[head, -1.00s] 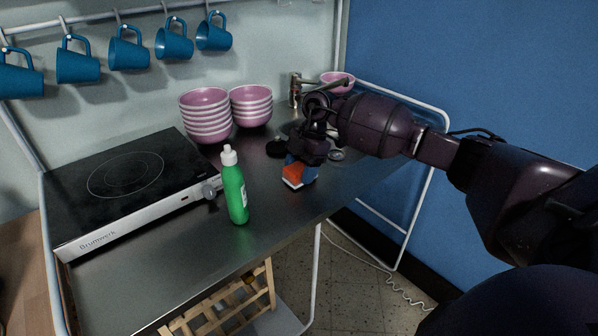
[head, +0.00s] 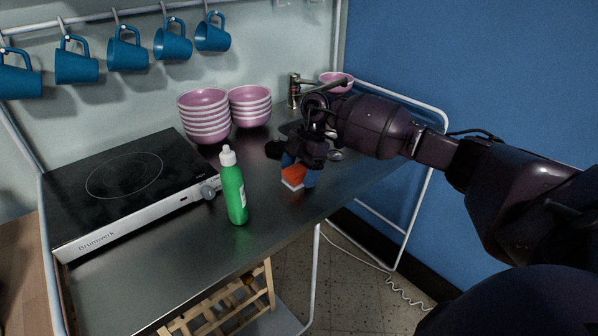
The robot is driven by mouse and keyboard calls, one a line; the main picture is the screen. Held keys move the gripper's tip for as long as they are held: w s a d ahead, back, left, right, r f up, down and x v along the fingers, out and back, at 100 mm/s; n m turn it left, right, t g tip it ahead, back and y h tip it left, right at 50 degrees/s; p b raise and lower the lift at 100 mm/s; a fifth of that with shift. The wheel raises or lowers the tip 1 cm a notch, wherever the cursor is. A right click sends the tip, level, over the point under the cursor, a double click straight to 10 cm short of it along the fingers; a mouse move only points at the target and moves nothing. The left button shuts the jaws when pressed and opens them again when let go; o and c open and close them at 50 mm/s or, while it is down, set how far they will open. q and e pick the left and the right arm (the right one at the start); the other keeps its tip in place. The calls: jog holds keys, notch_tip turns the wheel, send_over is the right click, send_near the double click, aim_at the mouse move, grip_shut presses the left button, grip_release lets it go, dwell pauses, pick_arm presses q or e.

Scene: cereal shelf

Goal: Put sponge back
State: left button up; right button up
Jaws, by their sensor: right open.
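The sponge (head: 293,178), orange-red with a pale lower layer, lies on the metal counter (head: 270,215) to the right of the green bottle. My right gripper (head: 299,175) is directly at the sponge, pointing down, with its blue-tipped fingers apart, one on each side of it. The gripper is open; the sponge rests between or just beside the fingers, and contact cannot be made out. The gripper and wrist hide part of the counter and sink behind. My left gripper does not show.
A green bottle (head: 235,190) with a white cap stands left of the sponge. Stacked pink bowls (head: 205,118) stand behind it. A black hotplate (head: 125,180) fills the left. A faucet (head: 294,90) and a pink bowl (head: 336,84) are at the back right.

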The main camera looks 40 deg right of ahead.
jog(key=p+v, duration=0.1)
jog(key=v, duration=1.1)
